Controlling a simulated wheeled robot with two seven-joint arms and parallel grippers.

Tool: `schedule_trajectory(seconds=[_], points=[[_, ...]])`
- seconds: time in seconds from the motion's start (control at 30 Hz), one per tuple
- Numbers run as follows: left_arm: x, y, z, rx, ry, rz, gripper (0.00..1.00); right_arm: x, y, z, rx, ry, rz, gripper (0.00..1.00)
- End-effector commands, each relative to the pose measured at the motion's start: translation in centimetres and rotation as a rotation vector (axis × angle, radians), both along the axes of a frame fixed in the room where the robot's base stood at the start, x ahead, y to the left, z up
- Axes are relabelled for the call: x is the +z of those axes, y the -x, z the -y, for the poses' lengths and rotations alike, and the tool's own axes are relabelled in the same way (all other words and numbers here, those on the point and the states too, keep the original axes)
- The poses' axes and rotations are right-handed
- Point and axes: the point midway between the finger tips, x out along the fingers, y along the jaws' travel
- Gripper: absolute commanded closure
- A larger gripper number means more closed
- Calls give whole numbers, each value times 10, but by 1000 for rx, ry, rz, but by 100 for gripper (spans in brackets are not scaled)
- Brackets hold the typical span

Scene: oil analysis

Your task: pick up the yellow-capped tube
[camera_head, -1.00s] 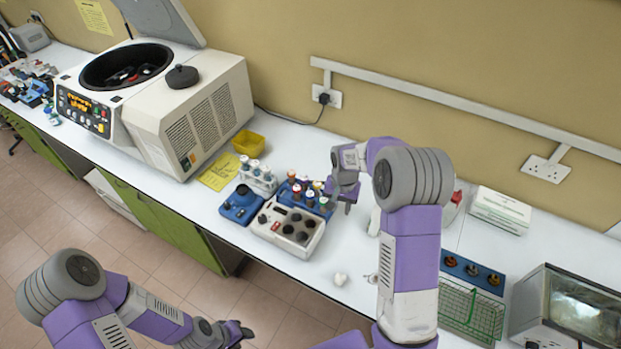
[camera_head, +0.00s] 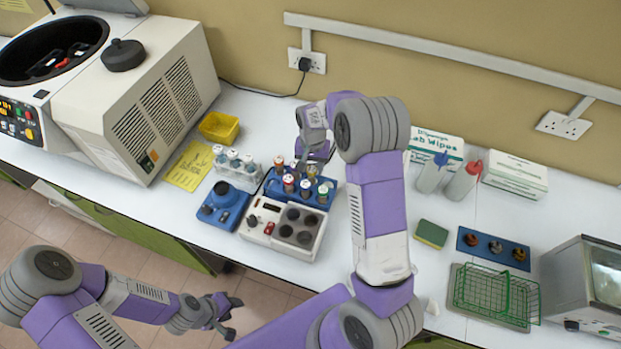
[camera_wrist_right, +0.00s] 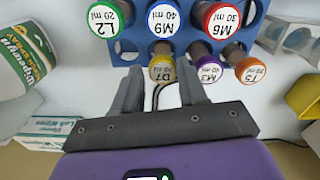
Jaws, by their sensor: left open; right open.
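The yellow-capped tube (camera_wrist_right: 162,70), its cap marked D7 20 ml, stands in the blue rack (camera_wrist_right: 128,46), in the row nearest my right gripper in the right wrist view. My right gripper (camera_wrist_right: 160,88) is open, its fingertips on either side of and just short of the yellow cap. It is not closed on it. In the head view my right gripper (camera_head: 315,152) is at the back of the rack (camera_head: 273,188), and the yellow-capped tube (camera_head: 312,171) is partly hard to make out there. My left gripper (camera_head: 230,312) is open and empty, low in front of the bench.
Purple-capped (camera_wrist_right: 208,68) and orange-capped (camera_wrist_right: 250,70) tubes stand beside the yellow one; green, blue and red caps form the other row. Bottles (camera_head: 463,182) and a green wire basket (camera_head: 495,293) are to the right.

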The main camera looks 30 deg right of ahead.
Motion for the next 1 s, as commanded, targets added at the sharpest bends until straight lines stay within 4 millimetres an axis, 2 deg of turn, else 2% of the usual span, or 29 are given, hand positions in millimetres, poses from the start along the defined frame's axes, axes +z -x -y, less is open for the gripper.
schedule_trajectory(seconds=[0.3, 0.6, 0.63, 0.87, 1.0], points=[[5, 0, 0, 0, 0, 0, 57, -44, -5, 2, 0, 0, -2, 58], [5, 0, 0, 0, 0, 0, 57, -50, -6, 2, 0, 0, 1, 58], [5, 0, 0, 0, 0, 0, 57, -50, -6, 2, 0, 0, 1, 60], [5, 0, 0, 0, 0, 0, 57, -50, -5, 2, 0, 0, 1, 94], [5, 0, 0, 0, 0, 0, 57, -50, -5, 2, 0, 0, 1, 94]])
